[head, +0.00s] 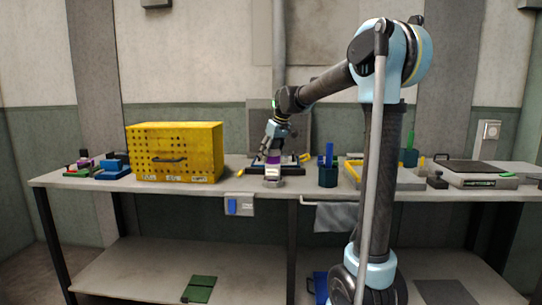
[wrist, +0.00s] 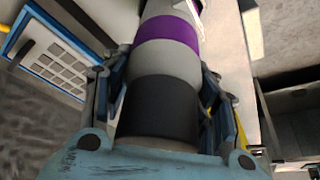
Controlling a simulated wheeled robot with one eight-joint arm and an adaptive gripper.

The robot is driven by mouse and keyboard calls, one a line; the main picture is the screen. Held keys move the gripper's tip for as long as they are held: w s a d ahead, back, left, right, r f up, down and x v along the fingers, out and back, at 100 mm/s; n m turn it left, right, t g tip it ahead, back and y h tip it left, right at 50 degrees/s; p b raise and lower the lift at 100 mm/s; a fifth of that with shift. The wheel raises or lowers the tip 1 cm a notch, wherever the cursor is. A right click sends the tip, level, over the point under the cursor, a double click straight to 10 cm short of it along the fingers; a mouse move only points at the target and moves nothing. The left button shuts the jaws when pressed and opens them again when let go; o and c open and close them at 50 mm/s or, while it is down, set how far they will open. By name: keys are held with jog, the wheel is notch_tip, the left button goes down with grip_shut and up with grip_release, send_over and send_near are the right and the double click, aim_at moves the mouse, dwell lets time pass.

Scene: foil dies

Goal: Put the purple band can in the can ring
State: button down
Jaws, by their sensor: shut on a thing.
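The purple band can (head: 273,158) is upright over the table's front part in the head view. In the wrist view the can (wrist: 166,32) shows a black end near the palm, grey body, purple band and a white patch. My gripper (head: 272,139) is above it in the head view. Its two fingers, seen in the wrist view (wrist: 165,85), are closed on the can's sides. A small grey piece (head: 273,183), probably the can ring, shows directly below the can. I cannot tell whether the can is inside it or just above it.
A yellow perforated box (head: 190,150) stands left on the table (head: 235,185). A dark blue cup (head: 328,176) with blue sticks stands close to the right. A yellow-edged tray (head: 400,180) and a flat grey device (head: 478,178) lie farther right. A dark rack (head: 292,163) is behind the can.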

jog(key=c, duration=0.6)
grip_release()
jog(key=shift+r, duration=0.1)
jog(key=v, duration=1.2)
jog(key=s+d+f+m+h, duration=0.1)
jog(key=s+d+f+m, duration=0.1)
jog(key=s+d+f, duration=0.65)
jog(key=s+d+f+m+h, duration=0.15)
jog(key=s+d+f, duration=0.45)
jog(key=s, duration=0.6)
jog(key=s+d+f+m, duration=0.1)
jog(key=s+d+f, duration=0.1)
jog(key=s+f, duration=0.3)
jog(key=s+d+f+m, duration=0.2)
jog(key=s+f, duration=0.4)
jog(key=f, duration=0.2)
jog(key=s+d+f+m+g, duration=0.1)
jog(key=s+d+f+m, duration=0.1)
jog(key=s+f, duration=0.4)
jog(key=shift+d+f+h, duration=0.25)
jog(key=shift+f, duration=0.15)
